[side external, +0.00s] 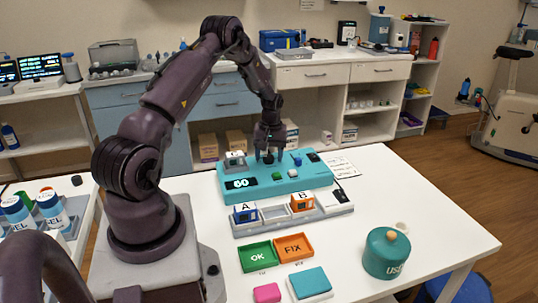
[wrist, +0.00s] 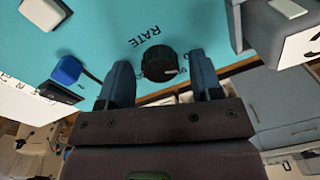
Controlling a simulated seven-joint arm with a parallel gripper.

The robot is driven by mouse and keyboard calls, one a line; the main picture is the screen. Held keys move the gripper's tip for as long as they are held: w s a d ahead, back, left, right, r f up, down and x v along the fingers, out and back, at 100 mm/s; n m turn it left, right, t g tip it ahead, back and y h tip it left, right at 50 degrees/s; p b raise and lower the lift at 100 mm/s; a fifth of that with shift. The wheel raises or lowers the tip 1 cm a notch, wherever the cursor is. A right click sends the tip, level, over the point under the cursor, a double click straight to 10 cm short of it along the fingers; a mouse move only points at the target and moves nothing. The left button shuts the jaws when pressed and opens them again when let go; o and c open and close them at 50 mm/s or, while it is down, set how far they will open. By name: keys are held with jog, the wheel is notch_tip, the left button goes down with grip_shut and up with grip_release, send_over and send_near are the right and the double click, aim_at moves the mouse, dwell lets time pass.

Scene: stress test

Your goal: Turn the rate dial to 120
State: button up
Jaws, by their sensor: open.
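The teal device (side external: 290,183) lies on the white table, and its display (side external: 240,183) reads 60. The black round rate dial (wrist: 160,66) shows in the wrist view beside the printed word RATE, with a pale mark on its edge. My gripper (side external: 268,154) points down over the back part of the device. In the wrist view my gripper (wrist: 161,68) is open, with one blue-grey finger on each side of the dial and a visible gap on both sides. I cannot tell whether the fingertips reach down level with the dial. In the side view my fingers largely hide the dial.
A blue knob (wrist: 67,70) and a white button (side external: 293,174) sit on the device near the dial. A grey rack (side external: 275,213) with blocks A and B stands in front. OK (side external: 257,256) and FIX (side external: 294,247) trays and a teal pot (side external: 386,256) are nearer the table's front.

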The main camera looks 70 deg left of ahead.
jog(key=shift+f, duration=0.1)
jog(key=c, duration=0.9)
jog(key=m, duration=0.4)
jog(key=shift+m, duration=0.4)
jog(key=m, duration=0.4)
jog(key=shift+d+m, duration=0.1)
jog(key=shift+m, duration=0.2)
jog(key=m, duration=0.4)
jog(key=shift+t, duration=0.3)
jog(key=shift+m, duration=2.1)
